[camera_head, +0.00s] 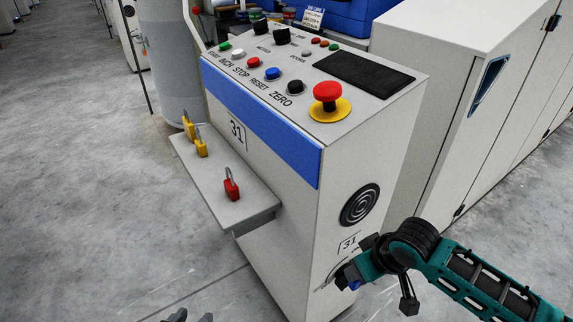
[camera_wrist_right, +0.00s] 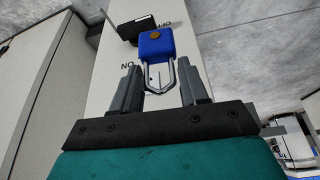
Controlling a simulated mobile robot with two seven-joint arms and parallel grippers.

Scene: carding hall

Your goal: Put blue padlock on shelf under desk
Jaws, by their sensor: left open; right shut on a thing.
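The blue padlock (camera_wrist_right: 155,43) shows in the right wrist view, its body pointing away and its steel shackle between my right fingers (camera_wrist_right: 160,78). My right gripper (camera_head: 346,277) is shut on it at the shackle, close to the console's right side. In the head view only a little blue of the padlock (camera_head: 355,285) shows; the rest is hidden by the gripper. The grey shelf (camera_head: 253,210) juts from the front of the console desk (camera_head: 265,160), below its blue band. My left gripper (camera_head: 188,317) is open at the bottom edge, mostly out of frame.
A red padlock (camera_head: 231,186) and two yellow padlocks (camera_head: 200,145) stand on the shelf, with bare room between them. A black switch handle (camera_wrist_right: 133,28) with ON and OFF marks is beside the blue padlock. A red emergency button (camera_head: 327,93) tops the console. Floor at left is clear.

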